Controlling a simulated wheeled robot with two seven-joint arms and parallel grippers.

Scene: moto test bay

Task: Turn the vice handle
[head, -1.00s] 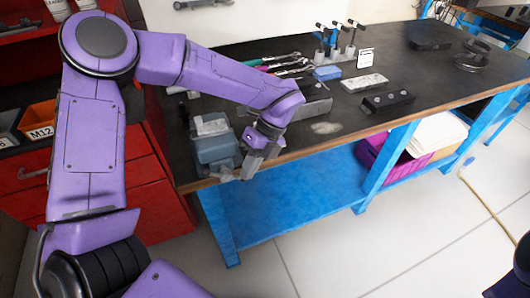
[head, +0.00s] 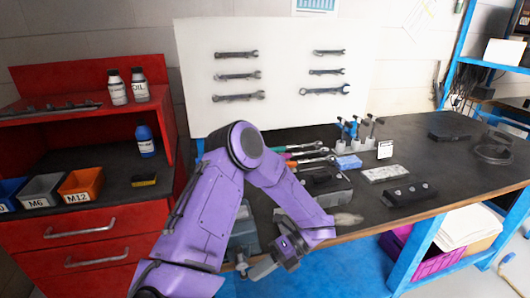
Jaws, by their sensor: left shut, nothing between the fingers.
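The grey-blue vice (head: 243,232) is mounted at the front left edge of the workbench, partly hidden behind my left arm. A small light-grey piece (head: 242,264) below the vice's front looks like part of its handle; the rest of the handle is hard to make out. My left gripper (head: 256,271) is shut and empty, its fingers pointing left and down just in front of the bench edge. Its fingertips are close to the light-grey piece; I cannot tell whether they touch. My right gripper is out of view.
The workbench (head: 420,150) holds a grey metal box (head: 327,187), a black block (head: 409,194), a blue box (head: 348,162) and screwdrivers. A red cabinet (head: 85,215) with bins and bottles stands left. Wrenches hang on a white board (head: 290,110) behind.

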